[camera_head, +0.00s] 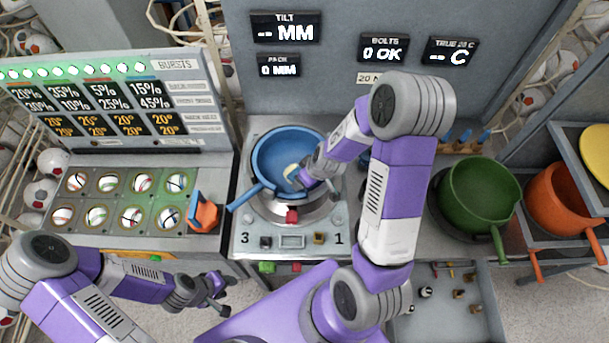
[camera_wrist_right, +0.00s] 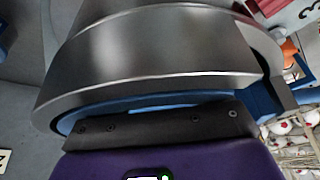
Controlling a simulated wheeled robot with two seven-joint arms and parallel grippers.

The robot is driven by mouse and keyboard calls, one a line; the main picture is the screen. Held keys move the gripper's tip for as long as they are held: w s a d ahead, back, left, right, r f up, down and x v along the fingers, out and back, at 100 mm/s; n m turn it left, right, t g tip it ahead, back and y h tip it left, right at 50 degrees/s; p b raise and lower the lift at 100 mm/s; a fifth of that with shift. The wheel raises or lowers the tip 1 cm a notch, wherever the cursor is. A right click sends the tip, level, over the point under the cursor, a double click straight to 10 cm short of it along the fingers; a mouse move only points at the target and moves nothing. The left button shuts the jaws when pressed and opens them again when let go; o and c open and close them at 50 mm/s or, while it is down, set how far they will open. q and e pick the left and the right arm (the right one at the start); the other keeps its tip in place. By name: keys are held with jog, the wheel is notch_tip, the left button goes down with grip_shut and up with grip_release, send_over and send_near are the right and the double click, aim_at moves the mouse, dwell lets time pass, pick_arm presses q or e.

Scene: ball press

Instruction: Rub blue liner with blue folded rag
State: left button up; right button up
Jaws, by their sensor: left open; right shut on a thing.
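The blue liner (camera_head: 270,152) is a round blue pan with a handle to the lower left, seated in a metal ring on the press. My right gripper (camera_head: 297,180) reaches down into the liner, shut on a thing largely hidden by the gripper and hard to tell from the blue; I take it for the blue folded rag. A small pale patch shows beside the fingers. In the right wrist view the liner's blue edge (camera_wrist_right: 160,101) shows below a metal ring; the fingertips are hidden. My left gripper (camera_head: 219,297) is open and empty, low in front of the ball rack.
The ball rack (camera_head: 115,240) with several balls and an orange-handled tool (camera_head: 203,214) are left of the press. A green pan (camera_head: 478,195) and an orange pan (camera_head: 560,200) stand to the right. A grey tray (camera_head: 412,328) of small parts lies at lower right.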

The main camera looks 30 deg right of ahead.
jog(key=shift+s+r, duration=0.1)
notch_tip(320, 180, up, 5)
jog(key=p, duration=0.4)
jog(key=shift+r+p, duration=0.35)
jog(key=shift+r, duration=0.1)
notch_tip(320, 180, up, 3)
jog(key=shift+f, duration=0.1)
dwell(0.5)
